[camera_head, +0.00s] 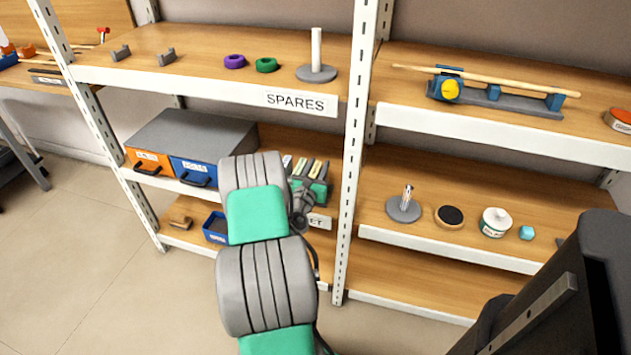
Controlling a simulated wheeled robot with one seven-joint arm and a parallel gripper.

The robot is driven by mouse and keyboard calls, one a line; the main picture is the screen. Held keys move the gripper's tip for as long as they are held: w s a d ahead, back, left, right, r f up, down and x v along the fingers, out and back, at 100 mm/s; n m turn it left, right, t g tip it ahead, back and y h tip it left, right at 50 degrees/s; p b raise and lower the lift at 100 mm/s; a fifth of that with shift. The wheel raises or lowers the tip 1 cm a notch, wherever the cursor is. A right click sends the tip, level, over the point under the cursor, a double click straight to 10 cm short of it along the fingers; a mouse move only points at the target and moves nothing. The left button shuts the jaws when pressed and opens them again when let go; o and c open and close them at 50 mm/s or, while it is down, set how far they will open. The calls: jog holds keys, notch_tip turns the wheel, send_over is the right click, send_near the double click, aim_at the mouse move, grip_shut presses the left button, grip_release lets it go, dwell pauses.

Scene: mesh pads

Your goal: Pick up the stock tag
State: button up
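I cannot single out the stock tag for certain. A small rack (318,190) on the middle shelf holds several thin upright pieces with pale and yellowish tops, in green and dark slots. My grey and green arm reaches up in front of the left shelf unit and covers part of this area. A dark part of my gripper (302,207) shows just right of the arm, close in front of the rack. Its fingertips are too small and too hidden to tell whether they are open or touch anything.
A grey cabinet (192,138) with orange and blue drawers stands left of my arm. A white upright post (352,150) is close on the right. The top shelf (200,65) carries rings and a peg stand (316,72). Open floor (90,260) lies at lower left.

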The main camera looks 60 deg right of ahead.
jog(key=shift+c, duration=0.4)
grip_shut()
